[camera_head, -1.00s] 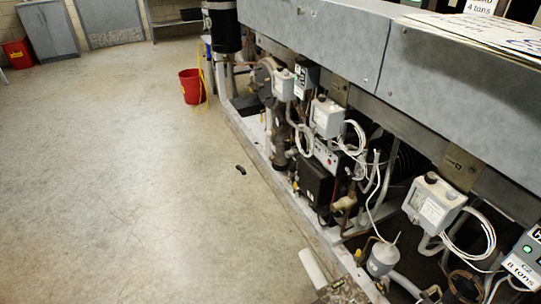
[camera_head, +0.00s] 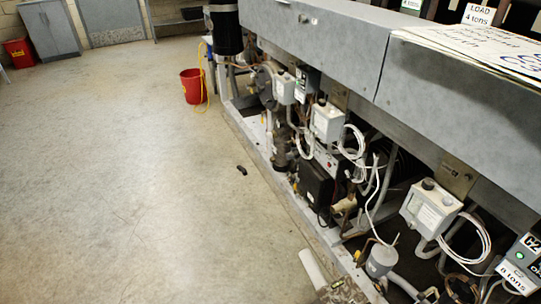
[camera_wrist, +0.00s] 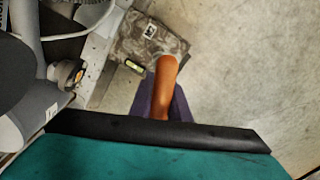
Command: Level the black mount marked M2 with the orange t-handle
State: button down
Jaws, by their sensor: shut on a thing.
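The orange t-handle (camera_wrist: 165,85) is in the wrist view, pointing away from my gripper (camera_wrist: 162,108). My gripper, with dark purple parts on both sides of the orange, is shut on it. A small yellow-green level vial (camera_wrist: 134,67) is beside the block, left of the handle. The handle's tip overlaps the block in the picture; I cannot tell whether they touch. My gripper is not recognisable in the head view.
The compressor rack (camera_head: 315,40) runs along the right, with grey control boxes (camera_head: 430,205), loops of cable and pipes. A brass fitting (camera_wrist: 68,75) is left of the handle in the wrist view. A red bucket (camera_head: 191,87) stands on the floor. Open floor (camera_head: 110,170) is at left.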

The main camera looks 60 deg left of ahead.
jog(key=shift+r, duration=0.55)
dwell(0.4)
